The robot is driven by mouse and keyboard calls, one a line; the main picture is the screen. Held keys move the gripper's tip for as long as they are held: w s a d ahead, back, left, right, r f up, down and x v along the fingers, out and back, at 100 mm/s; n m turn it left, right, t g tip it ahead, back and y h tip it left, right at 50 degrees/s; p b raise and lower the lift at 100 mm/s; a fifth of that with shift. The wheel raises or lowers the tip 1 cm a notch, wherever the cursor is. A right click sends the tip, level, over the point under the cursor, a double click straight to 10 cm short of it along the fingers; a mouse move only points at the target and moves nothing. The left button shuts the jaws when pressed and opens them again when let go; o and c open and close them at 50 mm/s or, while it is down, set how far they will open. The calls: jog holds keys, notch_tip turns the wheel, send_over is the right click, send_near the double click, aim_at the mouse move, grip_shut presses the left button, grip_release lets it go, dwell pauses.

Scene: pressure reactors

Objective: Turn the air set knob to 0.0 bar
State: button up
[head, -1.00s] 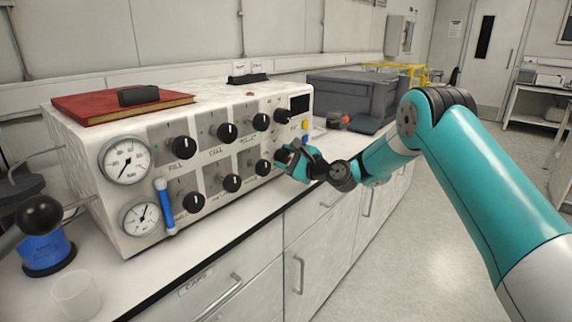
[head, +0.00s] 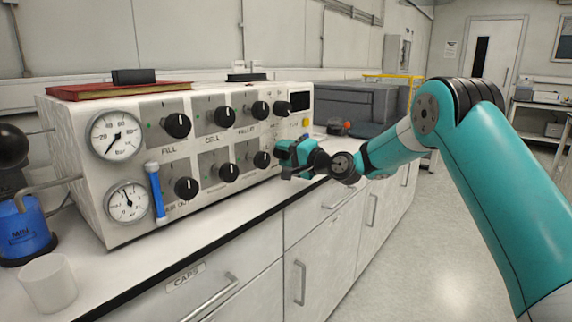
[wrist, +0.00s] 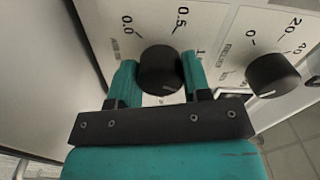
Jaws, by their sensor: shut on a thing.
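In the wrist view, my gripper (wrist: 160,72) has its two teal fingers on either side of a black round knob (wrist: 159,68), shut on it. The dial around this knob reads 0.0, 0.5 and a partly hidden number starting with 1. The gripper hides the held knob there.
A second black knob (wrist: 273,75) with a 0, 20, 40 scale is close to the right finger. Several black knobs and two round gauges (head: 117,134) fill the box front. A grey case (head: 355,105) stands behind.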

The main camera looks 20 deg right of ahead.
jog(key=n+b, duration=0.4)
jog(key=shift+f, duration=0.3)
jog(key=shift+r+n+b, duration=0.15)
jog(key=shift+n+b, duration=1.35)
jog(key=shift+n, duration=0.2)
jog(key=o, duration=0.9)
jog(key=shift+o, duration=0.2)
jog(key=shift+d, duration=0.1)
jog(key=v, duration=1.7)
jog(key=shift+b, duration=0.45)
